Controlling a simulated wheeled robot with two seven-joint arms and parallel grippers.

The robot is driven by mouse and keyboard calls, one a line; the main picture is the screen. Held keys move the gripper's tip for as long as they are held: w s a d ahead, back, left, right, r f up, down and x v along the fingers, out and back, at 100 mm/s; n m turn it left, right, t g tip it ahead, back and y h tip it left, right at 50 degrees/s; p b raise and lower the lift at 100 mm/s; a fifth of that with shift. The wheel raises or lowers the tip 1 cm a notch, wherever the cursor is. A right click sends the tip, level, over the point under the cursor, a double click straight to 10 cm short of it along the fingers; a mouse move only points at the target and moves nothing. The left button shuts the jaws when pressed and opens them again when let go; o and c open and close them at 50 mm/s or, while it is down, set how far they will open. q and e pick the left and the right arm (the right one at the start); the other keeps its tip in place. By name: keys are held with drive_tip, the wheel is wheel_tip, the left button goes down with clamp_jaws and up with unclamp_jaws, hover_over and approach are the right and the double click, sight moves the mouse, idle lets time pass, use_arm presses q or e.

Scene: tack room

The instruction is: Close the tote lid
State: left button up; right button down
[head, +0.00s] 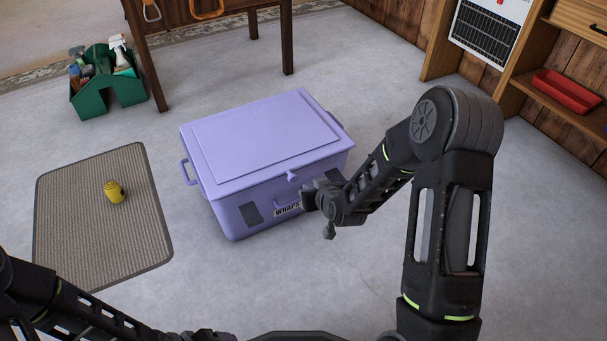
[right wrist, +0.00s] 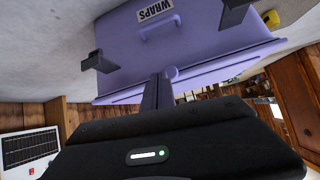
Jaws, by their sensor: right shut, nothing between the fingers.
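The lavender tote (head: 262,206) stands on the floor, and its front with a WRAPS label and handle also shows in the right wrist view (right wrist: 185,45). Its lid (head: 265,135) lies flat over the top, with a small knob at the front edge; I see no clear gap under it. My right gripper (head: 312,198) is at the tote's front right, covering part of the front. In the right wrist view its fingers (right wrist: 157,92) are together and empty, pointing at the tote near the knob; I cannot tell whether they touch.
A ribbed mat (head: 75,215) with a yellow container (head: 114,191) lies left of the tote. A green caddy (head: 92,102) with bottles stands behind it, beside a wooden table (head: 288,45). Shelves with a red tray (head: 566,92) are at the right. The floor right of the tote is clear.

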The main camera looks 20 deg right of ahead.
use_arm(q)
drive_tip(key=shift+s+r, duration=0.15)
drive_tip(key=shift+r, duration=0.2)
use_arm(e)
drive_tip(key=shift+s+f, duration=0.25)
drive_tip(key=shift+s, duration=0.35)
drive_tip(key=shift+s+f, duration=0.25)
drive_tip(key=shift+s, duration=0.35)
drive_tip(key=shift+s+f, duration=0.25)
drive_tip(key=shift+s, duration=0.35)
